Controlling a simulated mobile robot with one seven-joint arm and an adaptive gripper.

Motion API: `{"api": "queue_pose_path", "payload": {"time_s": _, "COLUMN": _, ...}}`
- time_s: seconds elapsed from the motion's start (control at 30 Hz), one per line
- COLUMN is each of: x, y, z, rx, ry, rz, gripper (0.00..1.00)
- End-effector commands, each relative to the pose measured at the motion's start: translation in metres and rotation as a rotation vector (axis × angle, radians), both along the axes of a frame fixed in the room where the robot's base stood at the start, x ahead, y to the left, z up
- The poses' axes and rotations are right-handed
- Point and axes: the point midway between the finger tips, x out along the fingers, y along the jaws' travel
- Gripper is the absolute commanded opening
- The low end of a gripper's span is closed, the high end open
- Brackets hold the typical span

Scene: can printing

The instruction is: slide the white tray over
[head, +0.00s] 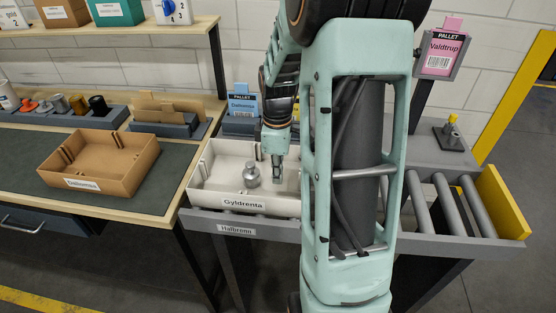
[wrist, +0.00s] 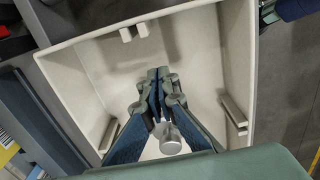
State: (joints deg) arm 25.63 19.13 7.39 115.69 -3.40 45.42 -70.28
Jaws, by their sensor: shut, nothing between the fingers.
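The white tray (head: 203,172), labelled "Gyldrenta", sits on the grey roller bench. A small silver metal piece (head: 251,176) stands inside it. My gripper (head: 277,168) points down into the tray, right of the metal piece, shut and empty. In the wrist view, the closed fingertips of my gripper (wrist: 158,76) are over the tray's inside, and the tray's walls (wrist: 237,60) surround them. The silver piece (wrist: 170,140) shows beside the fingers. I cannot tell whether the fingers touch the tray. My arm hides the tray's right end in the head view.
Bare rollers (head: 446,205) lie at the right of the bench, ending at a yellow plate (head: 497,202). A brown tray (head: 100,162) sits on the workbench at left. A blue card (head: 243,103) stands behind the white tray, and a pink pallet card (head: 441,53) is at back right.

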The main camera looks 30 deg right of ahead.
Motion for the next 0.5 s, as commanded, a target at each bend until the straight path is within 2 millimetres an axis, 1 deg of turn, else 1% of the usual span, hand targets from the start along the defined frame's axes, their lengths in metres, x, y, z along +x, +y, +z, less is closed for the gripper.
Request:
{"api": "queue_pose_path", "payload": {"time_s": 0.1, "x": -0.011, "y": -0.016, "z": 0.001, "rx": -0.001, "ry": -0.001, "rz": -0.005, "gripper": 0.0}}
{"api": "queue_pose_path", "payload": {"time_s": 0.2, "x": -0.018, "y": -0.025, "z": 0.001, "rx": -0.001, "ry": -0.001, "rz": -0.003, "gripper": 0.0}}
{"api": "queue_pose_path", "payload": {"time_s": 0.3, "x": -0.022, "y": -0.03, "z": 0.0, "rx": 0.0, "ry": 0.0, "rz": -0.003, "gripper": 0.0}}
{"api": "queue_pose_path", "payload": {"time_s": 0.5, "x": -0.024, "y": -0.032, "z": 0.0, "rx": 0.0, "ry": 0.0, "rz": 0.0, "gripper": 0.0}}
